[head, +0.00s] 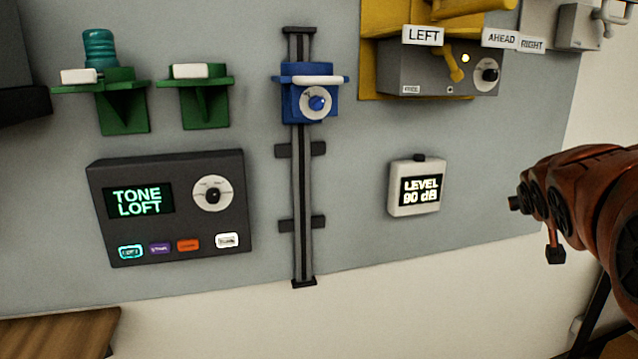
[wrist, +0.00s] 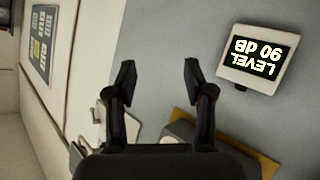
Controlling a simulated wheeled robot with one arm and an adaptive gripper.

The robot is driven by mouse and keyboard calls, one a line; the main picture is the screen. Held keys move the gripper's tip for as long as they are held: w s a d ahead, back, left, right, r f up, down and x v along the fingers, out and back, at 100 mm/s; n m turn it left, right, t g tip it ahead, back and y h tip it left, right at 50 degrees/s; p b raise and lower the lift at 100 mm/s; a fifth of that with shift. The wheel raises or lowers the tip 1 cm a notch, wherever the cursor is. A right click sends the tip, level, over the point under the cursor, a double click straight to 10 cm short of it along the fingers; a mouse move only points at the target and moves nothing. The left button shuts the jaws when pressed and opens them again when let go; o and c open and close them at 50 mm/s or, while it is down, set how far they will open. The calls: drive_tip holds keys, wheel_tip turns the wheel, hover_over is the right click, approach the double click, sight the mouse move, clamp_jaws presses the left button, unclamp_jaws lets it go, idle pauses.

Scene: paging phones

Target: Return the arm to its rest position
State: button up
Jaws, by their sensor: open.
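My red-brown arm (head: 600,205) reaches in from the right edge of the head view, in front of the wall and panel. The fingertips of my gripper are not clearly shown there. In the wrist view my gripper (wrist: 159,82) has its two dark fingers spread apart, with nothing between them. The grey panel shows behind the fingers, and the white level meter (wrist: 259,57) appears upside down to the right of them. In the head view the level meter (head: 415,187) reads "LEVEL 90 dB" and stands apart from my arm.
The grey panel carries a dark "TONE LOFT" box (head: 172,207), a vertical rail with a blue carriage (head: 310,95), green brackets (head: 122,100) and a grey box (head: 437,72) on a yellow mount. A wooden surface (head: 60,330) is at lower left. A poster (wrist: 40,45) hangs on the wall.

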drive_tip(key=s+a+f+n+g+y, duration=0.1)
drive_tip(key=s+a+f+g+y, duration=0.25)
drive_tip(key=s+a+f, duration=0.65)
drive_tip(key=s+a+f+g+y, duration=0.2)
drive_tip(key=s+a+f+g, duration=0.3)
drive_tip(key=s+a+f, duration=0.55)
drive_tip(key=s+a+f+g, duration=0.2)
drive_tip(key=s+f, duration=0.1)
drive_tip(key=s, duration=0.4)
drive_tip(key=s+a+f+n+g+y, duration=0.1)
drive_tip(key=s+f+g, duration=0.1)
drive_tip(key=s+f, duration=0.2)
drive_tip(key=s, duration=0.3)
drive_tip(key=shift+a, duration=0.35)
